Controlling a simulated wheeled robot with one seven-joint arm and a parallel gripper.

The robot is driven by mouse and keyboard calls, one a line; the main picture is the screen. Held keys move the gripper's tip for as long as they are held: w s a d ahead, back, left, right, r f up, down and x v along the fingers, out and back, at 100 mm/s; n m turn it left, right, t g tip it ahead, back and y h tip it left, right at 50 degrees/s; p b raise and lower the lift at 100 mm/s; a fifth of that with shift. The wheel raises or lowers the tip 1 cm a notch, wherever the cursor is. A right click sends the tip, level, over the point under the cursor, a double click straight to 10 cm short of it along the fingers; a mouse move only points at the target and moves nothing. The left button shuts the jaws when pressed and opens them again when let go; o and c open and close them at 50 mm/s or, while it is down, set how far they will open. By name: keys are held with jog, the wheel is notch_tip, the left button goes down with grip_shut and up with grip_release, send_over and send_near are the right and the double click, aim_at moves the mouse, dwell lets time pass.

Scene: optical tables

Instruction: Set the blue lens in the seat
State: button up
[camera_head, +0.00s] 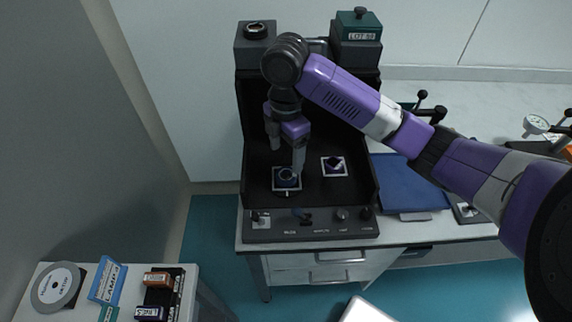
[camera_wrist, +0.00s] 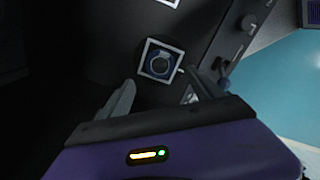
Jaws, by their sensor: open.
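The blue lens (camera_head: 286,176) is a dark blue ring lying inside the left white-outlined square on the floor of the black open-fronted box. It also shows in the wrist view (camera_wrist: 160,63) as a ring with a small tab, inside a white square outline. I take this square (camera_wrist: 146,70) as the seat, but the pictures do not label it. My gripper (camera_head: 297,170) points down just above the lens. In the wrist view its two fingers (camera_wrist: 170,82) are apart with nothing between them, and the ring lies just beyond the tips. Whether a fingertip touches the lens cannot be told.
A second white-outlined square (camera_head: 334,167) to the right holds a dark purple piece. The box's walls (camera_head: 363,180) stand close around, and a control panel with knobs (camera_head: 315,223) runs along its front. A blue mat (camera_head: 408,183) lies right of the box.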

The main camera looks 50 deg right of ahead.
notch_tip(320, 180, up, 5)
jog(key=w+a+r+m+t+y, duration=0.1)
jog(key=w+a+m+t+y, duration=0.25)
jog(key=a, duration=0.75)
jog(key=w+a+m+t+y, duration=0.25)
jog(key=w+a+t, duration=0.2)
jog(key=a, duration=0.65)
jog(key=w+a+r+m+t+y, duration=0.1)
jog(key=w+a+m+t+y, duration=0.2)
jog(key=a, duration=0.8)
jog(key=s+d+f+m+t+h, duration=0.2)
jog(key=s+f+m+h, duration=0.2)
jog(key=s, duration=0.6)
jog(key=s+d+f+m+t+h, duration=0.2)
jog(key=s+d+f+m+h, duration=0.15)
jog(key=s, duration=0.55)
jog(key=s+d+r+n, duration=0.1)
jog(key=s+d, duration=0.2)
jog(key=s, duration=0.5)
jog(key=s+d+r+n+h, duration=0.1)
jog(key=s+d, duration=0.3)
jog(key=s, duration=0.5)
jog(key=shift+r, duration=0.7)
